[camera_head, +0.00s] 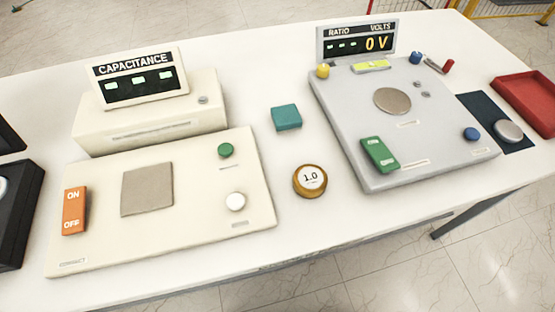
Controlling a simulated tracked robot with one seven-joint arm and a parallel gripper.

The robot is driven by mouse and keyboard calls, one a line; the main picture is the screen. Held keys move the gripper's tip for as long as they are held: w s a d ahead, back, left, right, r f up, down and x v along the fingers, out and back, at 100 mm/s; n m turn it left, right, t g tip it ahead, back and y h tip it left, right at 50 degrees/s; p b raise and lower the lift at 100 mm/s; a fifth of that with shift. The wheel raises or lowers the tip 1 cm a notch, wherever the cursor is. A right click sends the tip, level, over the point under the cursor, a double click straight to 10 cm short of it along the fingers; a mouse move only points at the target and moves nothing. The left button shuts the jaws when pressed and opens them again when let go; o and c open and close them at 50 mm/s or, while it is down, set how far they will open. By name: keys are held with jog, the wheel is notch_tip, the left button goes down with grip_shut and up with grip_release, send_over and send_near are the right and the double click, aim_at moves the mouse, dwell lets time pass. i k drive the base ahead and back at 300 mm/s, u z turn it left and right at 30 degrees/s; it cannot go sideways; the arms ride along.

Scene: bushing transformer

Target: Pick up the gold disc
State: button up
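The gold disc (310,180) lies flat on the white table between the two instrument panels. It has a gold rim and a white face marked "1.0". Nothing touches it, and it shows in full. My gripper is not in the head view.
Left is a cream capacitance panel (185,230) with an orange switch (74,210). Right is a grey ratio panel (345,115) with a green switch (380,154). A teal block (286,117) lies behind the disc. A red tray (525,100) is far right. The white table (310,235) is clear before the disc.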

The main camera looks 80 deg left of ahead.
aim_at(310, 180)
jog(key=u, duration=0.5)
jog(key=k, duration=0.9)
jog(key=u, duration=0.55)
